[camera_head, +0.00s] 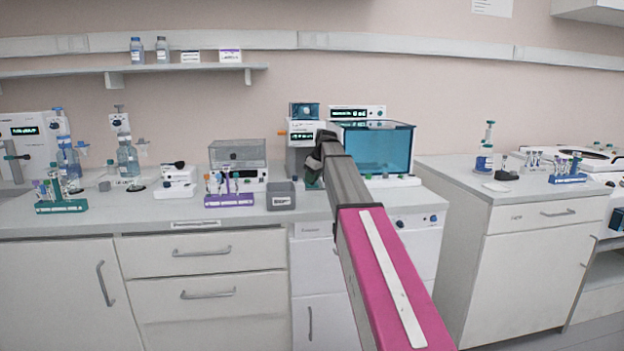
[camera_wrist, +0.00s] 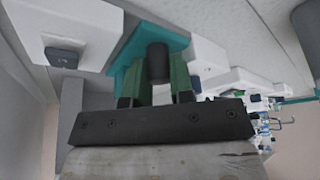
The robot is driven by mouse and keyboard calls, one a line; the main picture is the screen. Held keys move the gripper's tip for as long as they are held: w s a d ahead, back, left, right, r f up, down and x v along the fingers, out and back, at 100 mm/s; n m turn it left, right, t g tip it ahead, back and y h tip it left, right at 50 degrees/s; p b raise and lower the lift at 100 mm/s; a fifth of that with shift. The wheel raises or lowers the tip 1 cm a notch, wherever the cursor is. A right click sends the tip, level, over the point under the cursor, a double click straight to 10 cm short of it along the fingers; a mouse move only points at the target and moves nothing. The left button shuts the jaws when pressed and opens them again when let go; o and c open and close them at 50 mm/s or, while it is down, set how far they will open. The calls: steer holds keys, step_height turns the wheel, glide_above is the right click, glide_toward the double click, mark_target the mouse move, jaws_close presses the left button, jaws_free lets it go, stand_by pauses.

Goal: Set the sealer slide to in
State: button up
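A grey and white benchtop unit with a lit display and a teal top (camera_head: 304,111) stands behind my gripper (camera_head: 314,178); I cannot tell for sure that it is the sealer. In the wrist view, a dark round knob (camera_wrist: 157,62) sits in front of a teal part (camera_wrist: 130,52), perhaps the slide. My gripper (camera_wrist: 160,78) has its two green fingers on either side of this knob. Whether they press on it or only stand around it I cannot tell. My arm hides much of the unit's lower front in the head view, so the slide's position is unclear.
A teal-windowed box (camera_head: 378,148) stands close to the right of my arm. A grey block (camera_head: 281,196) and a purple tube rack (camera_head: 229,200) are on the left. A white housing with a dark blue button (camera_wrist: 62,57) is near in the wrist view.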

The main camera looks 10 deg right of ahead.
jaws_close()
steer(key=shift+w, duration=4)
steer(key=shift+o, duration=1.8)
jaws_free()
steer(key=v, duration=1)
steer(key=shift+r, duration=0.4)
steer(key=shift+s+d, duration=0.1)
steer(key=shift+s, duration=0.05)
